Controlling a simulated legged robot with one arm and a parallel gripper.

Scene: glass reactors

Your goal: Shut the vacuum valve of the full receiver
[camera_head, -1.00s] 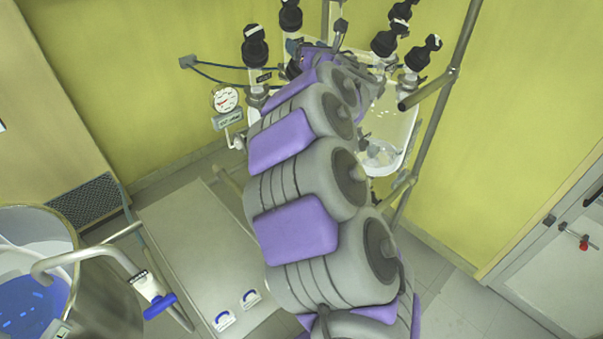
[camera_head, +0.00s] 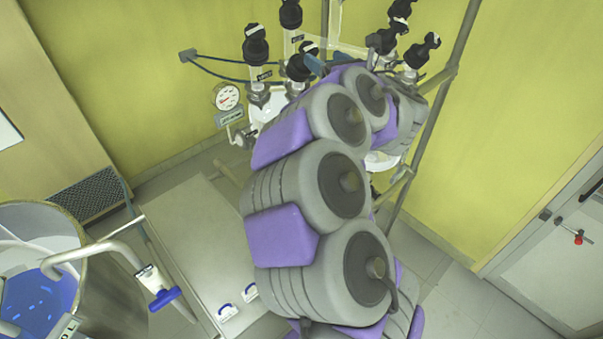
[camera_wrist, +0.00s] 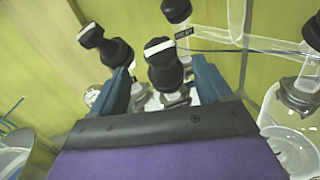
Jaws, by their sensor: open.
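Several black-capped valves with white stripes stand on the glass apparatus. In the wrist view, one valve cap (camera_wrist: 163,62) lies between the two blue fingers of my gripper (camera_wrist: 160,68), which are open with gaps on both sides. Another valve cap (camera_wrist: 105,46) is just outside the left finger. In the head view, a valve cap (camera_head: 302,62) is close beside the blue fingertip of my gripper (camera_head: 316,65); my arm hides the rest of the gripper. I cannot tell which receiver is full, as the vessels are mostly hidden.
More valve caps stand left (camera_head: 255,45) and right (camera_head: 421,50), close around my gripper. A round gauge (camera_head: 227,97) hangs at the left. A metal frame pole (camera_head: 440,105) rises at the right. A vat with blue contents (camera_head: 35,298) stands lower left.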

